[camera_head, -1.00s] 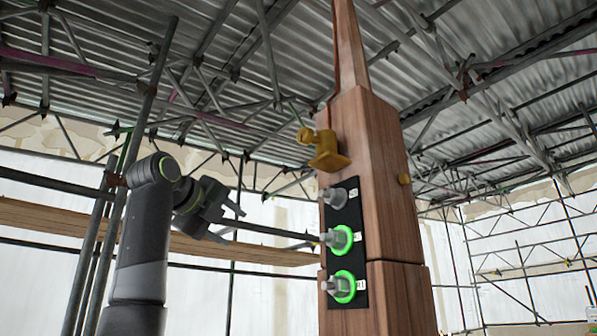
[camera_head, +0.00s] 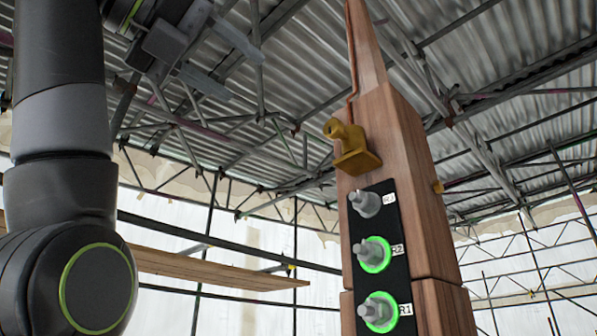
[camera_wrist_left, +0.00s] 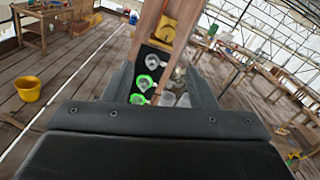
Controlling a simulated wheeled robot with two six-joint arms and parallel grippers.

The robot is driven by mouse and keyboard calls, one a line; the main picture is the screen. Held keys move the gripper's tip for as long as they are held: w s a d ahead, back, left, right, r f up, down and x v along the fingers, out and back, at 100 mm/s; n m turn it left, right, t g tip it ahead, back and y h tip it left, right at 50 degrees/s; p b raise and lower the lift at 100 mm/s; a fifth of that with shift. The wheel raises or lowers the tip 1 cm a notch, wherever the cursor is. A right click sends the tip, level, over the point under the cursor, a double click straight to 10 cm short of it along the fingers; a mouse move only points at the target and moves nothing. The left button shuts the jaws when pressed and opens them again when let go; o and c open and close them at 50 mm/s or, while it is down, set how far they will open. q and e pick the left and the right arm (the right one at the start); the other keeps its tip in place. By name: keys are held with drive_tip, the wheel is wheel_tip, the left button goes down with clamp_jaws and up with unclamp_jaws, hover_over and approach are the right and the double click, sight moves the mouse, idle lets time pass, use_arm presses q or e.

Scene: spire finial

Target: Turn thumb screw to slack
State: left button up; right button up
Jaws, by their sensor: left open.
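A brass fitting with a round knob (camera_head: 350,148) is on the wooden spire (camera_head: 405,150), above the black panel. A small brass knob (camera_head: 438,187) sticks out of the spire's right side. I cannot tell which of these is the thumb screw. My left gripper (camera_head: 240,73) is open and empty, up and left of the brass fitting and apart from it. In the left wrist view the brass fitting (camera_wrist_left: 166,30) shows beyond my open fingers, near the top centre. My right gripper is not in view.
The black panel (camera_head: 391,255) carries an unlit grey knob (camera_head: 365,203) at the top and two green-ringed knobs below, labelled R2 and R1. A copper-coloured rod runs up the spire. Scaffold poles and a plank (camera_head: 215,268) stand behind. A yellow bucket (camera_wrist_left: 29,89) is on the floor.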

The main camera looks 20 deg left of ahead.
use_arm(q)
drive_tip(key=p, duration=0.5)
approach(330, 127)
drive_tip(key=p+x, duration=0.2)
drive_tip(key=p, duration=0.1)
drive_tip(key=p+x, duration=0.2)
drive_tip(key=p, duration=0.1)
drive_tip(key=p+x, duration=0.2)
drive_tip(key=p, duration=0.2)
drive_tip(key=shift+w+r, duration=0.2)
drive_tip(key=shift+r, duration=0.1)
drive_tip(key=shift+f+p+x, duration=0.1)
drive_tip(key=shift+p+x, duration=0.1)
drive_tip(key=shift+x, duration=0.6)
drive_tip(key=shift+f+p+x, duration=0.15)
drive_tip(key=shift+x, duration=0.6)
drive_tip(key=shift+s, duration=0.1)
